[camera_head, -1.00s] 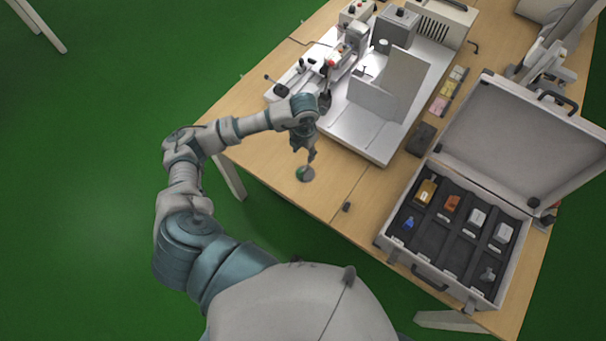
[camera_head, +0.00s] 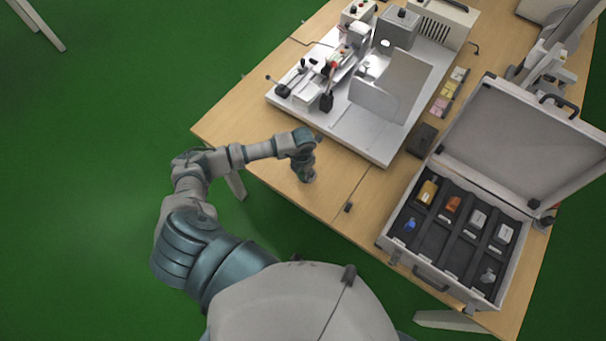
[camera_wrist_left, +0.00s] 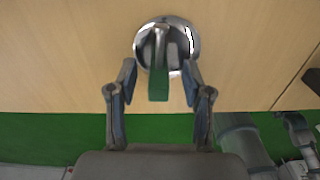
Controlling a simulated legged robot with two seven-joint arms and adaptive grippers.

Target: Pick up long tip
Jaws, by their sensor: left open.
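The long tip (camera_wrist_left: 160,48) appears to be the shiny metal post standing on a round, mirror-like base on the wooden table, in the upper middle of the left wrist view. In the head view the left gripper (camera_head: 306,173) points down at the table's near-left edge and hides most of the tip. My right gripper is not in view.
A white machine platform (camera_head: 365,140) with upright panels stands behind the gripper. An open case (camera_head: 381,240) with bottles is to the right. A small black item (camera_head: 348,207) lies right of the gripper. The table (camera_head: 255,110) is bare to the left.

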